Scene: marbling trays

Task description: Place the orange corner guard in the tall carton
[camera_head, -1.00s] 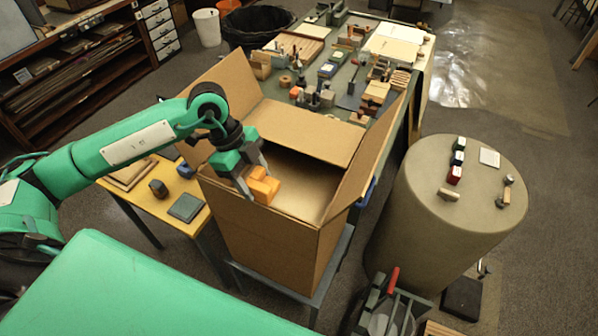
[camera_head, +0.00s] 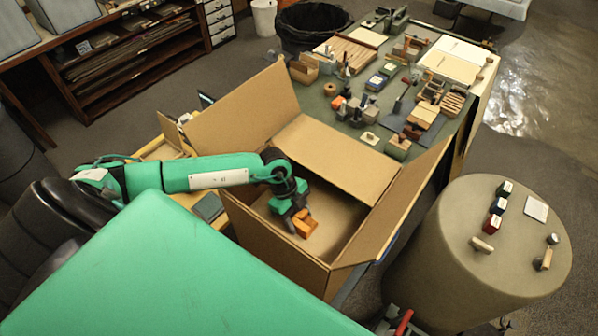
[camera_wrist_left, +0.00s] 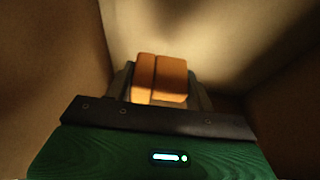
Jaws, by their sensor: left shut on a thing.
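The tall carton (camera_head: 262,239) stands open in the middle of the head view, its flaps spread outward. My left gripper (camera_head: 303,223) is at the carton's opening, pointing down into it. It is shut on the orange corner guard (camera_head: 306,229), which shows below the fingers. In the left wrist view the orange corner guard (camera_wrist_left: 158,78) sits between the fingertips, with the carton's brown inner walls (camera_wrist_left: 55,60) around it. Whether the guard touches the carton's floor I cannot tell. My right gripper is not in view.
A green-topped table (camera_head: 335,103) crowded with blocks and tools stands behind the carton. A round drum-like stand (camera_head: 450,262) with small bottles and stamps is at the right. A yellow side table (camera_head: 165,150) lies left of the carton. A black bin (camera_head: 312,20) is at the back.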

